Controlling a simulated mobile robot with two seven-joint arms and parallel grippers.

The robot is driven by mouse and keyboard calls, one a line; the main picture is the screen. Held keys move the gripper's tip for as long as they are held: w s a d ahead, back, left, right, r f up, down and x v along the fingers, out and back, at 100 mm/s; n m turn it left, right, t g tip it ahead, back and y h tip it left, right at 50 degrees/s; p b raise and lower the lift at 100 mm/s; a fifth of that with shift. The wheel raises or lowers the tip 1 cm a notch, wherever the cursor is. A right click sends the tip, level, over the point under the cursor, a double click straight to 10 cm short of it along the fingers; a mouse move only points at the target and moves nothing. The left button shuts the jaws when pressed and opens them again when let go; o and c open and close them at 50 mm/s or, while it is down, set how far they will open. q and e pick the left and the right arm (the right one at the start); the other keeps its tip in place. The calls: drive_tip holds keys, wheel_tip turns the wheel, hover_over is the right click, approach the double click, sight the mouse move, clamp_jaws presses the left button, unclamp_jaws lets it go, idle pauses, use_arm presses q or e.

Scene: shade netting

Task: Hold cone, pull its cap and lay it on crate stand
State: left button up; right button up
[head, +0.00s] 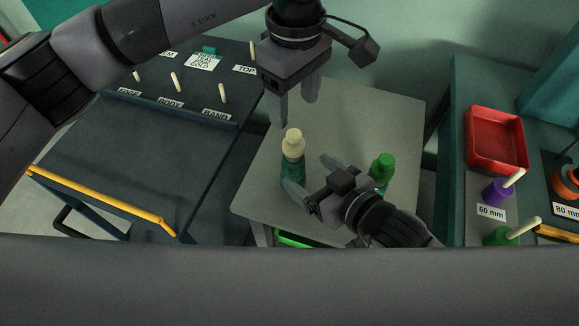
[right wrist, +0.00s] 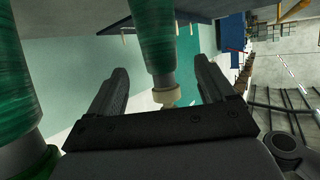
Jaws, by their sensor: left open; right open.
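A green cone (head: 292,172) with a cream cap (head: 293,143) stands upright on the grey stand top (head: 375,115). My left gripper (head: 297,112) points down just above the cap, fingers apart and empty. My right gripper (head: 305,171) is low beside the cone, open, with its fingers spread toward the cone's body. In the right wrist view the cone (right wrist: 153,40) and its cap (right wrist: 168,96) appear upside down between the spread fingers (right wrist: 160,80); I cannot tell whether they touch.
A dark cart (head: 140,150) with pegs, labels and a yellow handle (head: 105,203) stands left. At right, a bench holds a red tray (head: 495,138), a purple spool (head: 495,192) and a green spool (head: 498,237). A bright green crate (head: 293,240) shows under the stand top. The stand's back right is clear.

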sight(294, 133)
drive_tip(key=shift+x, duration=3.15)
drive_tip(key=shift+c, duration=0.4)
use_arm(q)
drive_tip(key=shift+c, duration=0.3)
use_arm(e)
drive_tip(key=shift+f, duration=0.1)
drive_tip(key=c, duration=1.4)
use_arm(q)
drive_tip(key=n, duration=0.2)
drive_tip(key=r+n, duration=0.1)
drive_tip(key=n, duration=0.3)
drive_tip(key=shift+r+n, duration=0.25)
drive_tip(key=shift+n, duration=0.15)
drive_tip(key=shift+c, duration=0.2)
use_arm(e)
drive_tip(key=shift+c, duration=0.2)
use_arm(q)
wheel_tip(294, 133, down, 8)
drive_tip(key=n, duration=1.8)
drive_tip(key=shift+n, duration=0.3)
